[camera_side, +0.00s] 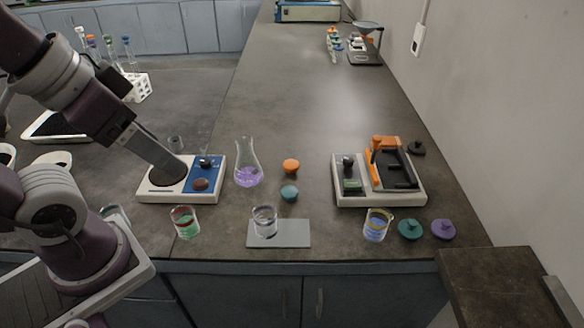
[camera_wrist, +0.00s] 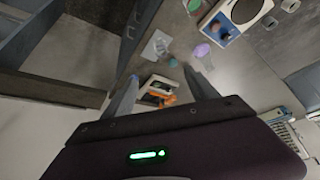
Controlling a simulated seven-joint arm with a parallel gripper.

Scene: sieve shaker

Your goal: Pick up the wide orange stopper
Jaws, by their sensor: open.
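The wide orange stopper (camera_side: 291,165) lies on the dark bench top, right of the flask with purple liquid (camera_side: 248,177) and just behind a teal stopper (camera_side: 289,193).
The sieve shaker with an orange clamp (camera_side: 385,150) stands to the right. Beakers (camera_side: 185,222) (camera_side: 376,226) stand near the front edge, one more on a grey plate (camera_side: 292,234). Teal (camera_side: 410,229) and purple (camera_side: 443,230) stoppers lie front right. The bench behind the orange stopper is clear.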

